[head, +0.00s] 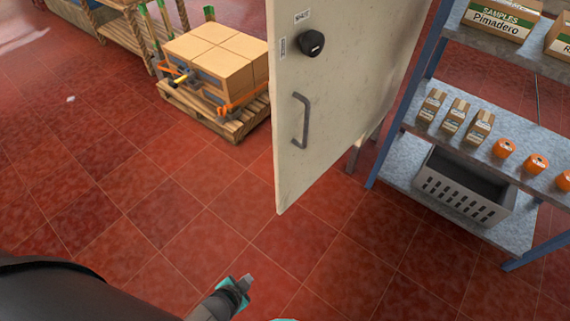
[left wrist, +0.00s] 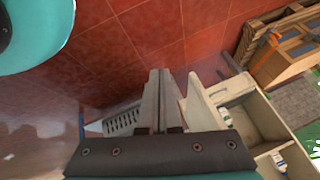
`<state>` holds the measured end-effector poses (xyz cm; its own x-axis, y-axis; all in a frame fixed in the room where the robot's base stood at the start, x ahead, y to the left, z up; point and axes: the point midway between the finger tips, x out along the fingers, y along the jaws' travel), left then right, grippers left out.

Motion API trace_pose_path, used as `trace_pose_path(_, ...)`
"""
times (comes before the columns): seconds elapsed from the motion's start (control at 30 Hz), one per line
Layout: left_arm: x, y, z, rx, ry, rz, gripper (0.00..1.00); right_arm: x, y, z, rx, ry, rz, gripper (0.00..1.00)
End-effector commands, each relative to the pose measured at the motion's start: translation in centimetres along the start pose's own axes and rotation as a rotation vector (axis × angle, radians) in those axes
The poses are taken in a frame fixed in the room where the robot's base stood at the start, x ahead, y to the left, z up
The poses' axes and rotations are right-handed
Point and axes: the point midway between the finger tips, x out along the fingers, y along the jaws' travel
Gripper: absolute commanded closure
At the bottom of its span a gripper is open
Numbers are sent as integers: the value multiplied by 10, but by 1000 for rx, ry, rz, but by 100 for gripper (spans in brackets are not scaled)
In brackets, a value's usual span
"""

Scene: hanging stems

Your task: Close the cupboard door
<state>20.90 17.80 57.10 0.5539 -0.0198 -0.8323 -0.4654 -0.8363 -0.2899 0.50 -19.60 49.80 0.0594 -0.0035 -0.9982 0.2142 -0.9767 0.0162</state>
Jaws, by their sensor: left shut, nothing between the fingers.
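The cupboard door (head: 330,90) is a cream panel standing open in the head view, with a black round knob (head: 311,43) and a grey bar handle (head: 301,121) on the face I see. My left gripper (head: 249,279) is low over the floor, below and left of the door's bottom corner, apart from it. Its fingers (left wrist: 159,75) are shut together and empty in the left wrist view. There, the open cream cupboard (left wrist: 262,118) shows right of the fingers, with shelves and small items inside. My right gripper cannot be made out.
A blue-framed rack (head: 400,100) with small boxes, orange items and a grey basket (head: 465,190) stands right of the door. A pallet (head: 240,122) with cartons (head: 222,55) is behind it to the left. The red tiled floor (head: 120,190) is clear at left and in front.

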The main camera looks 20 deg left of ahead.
Motion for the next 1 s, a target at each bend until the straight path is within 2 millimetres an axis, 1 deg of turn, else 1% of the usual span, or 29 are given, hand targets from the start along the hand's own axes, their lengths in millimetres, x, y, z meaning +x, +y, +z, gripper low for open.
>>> trace_pose_path(0.03,4,-19,-30,62,79,-49,100,6,3,-1,-1,2,4,50)
trace_pose_path(0.07,3,-29,-45,103,120,-76,100,8,4,-2,-2,4,5,50)
trace_pose_path(0.1,1,-42,-67,159,175,-116,100,11,6,-5,-2,8,7,50)
trace_pose_path(0.13,-2,-53,-83,202,215,-148,100,13,6,-10,-2,16,9,50)
trace_pose_path(0.17,-5,-63,-100,246,256,-181,100,16,7,-16,-2,26,10,50)
trace_pose_path(0.2,-12,-76,-121,309,306,-229,100,18,8,-25,-1,42,11,50)
trace_pose_path(0.23,-18,-86,-137,355,343,-266,100,21,9,-32,-1,52,12,50)
trace_pose_path(0.27,-24,-96,-153,401,378,-305,100,23,10,-37,-1,62,13,50)
trace_pose_path(0.3,-35,-108,-173,467,423,-358,100,25,10,-41,-1,70,14,50)
trace_pose_path(0.37,-53,-125,-201,564,482,-441,100,30,10,-43,0,73,14,50)
trace_pose_path(0.4,-66,-135,-218,628,516,-496,100,32,10,-43,0,73,14,50)
trace_pose_path(0.47,-85,-148,-240,719,557,-575,100,36,9,-42,1,72,12,50)
trace_pose_path(0.5,-98,-155,-253,775,579,-625,100,38,7,-42,2,70,11,50)
trace_pose_path(0.6,-126,-167,-277,891,614,-728,100,43,4,-40,4,66,7,50)
trace_pose_path(0.73,-148,-175,-293,983,632,-809,100,45,1,-32,5,55,3,50)
trace_pose_path(0.87,-154,-178,-300,1013,636,-835,100,45,0,-25,5,44,1,50)
trace_pose_path(1.0,-149,-182,-310,1013,637,-837,100,44,0,-24,5,42,1,50)
